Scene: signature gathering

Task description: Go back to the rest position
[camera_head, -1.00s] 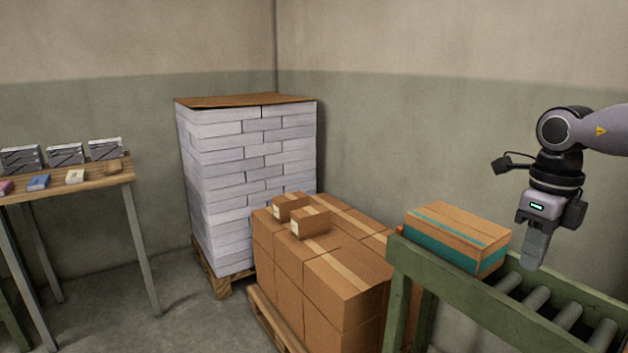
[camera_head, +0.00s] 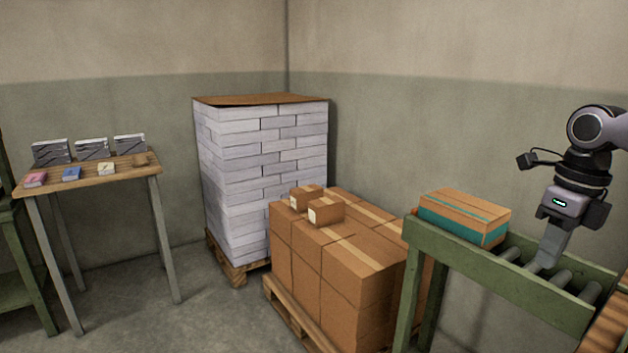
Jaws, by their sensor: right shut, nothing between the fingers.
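My right gripper (camera_head: 549,250) is at the right of the head view, pointing down over the green roller conveyor (camera_head: 480,262). Its fingers are shut with nothing between them. It stands to the right of a cardboard box with a teal band (camera_head: 464,216) on the conveyor, apart from it. Whether the fingertips touch the rollers I cannot tell. My left gripper is not in view.
Brown cartons (camera_head: 350,262) on a pallet, with two small boxes on top, stand left of the conveyor. A tall wrapped stack (camera_head: 262,170) is behind. A wooden table (camera_head: 118,175) with several small items stands at left. The floor (camera_head: 215,318) between is clear.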

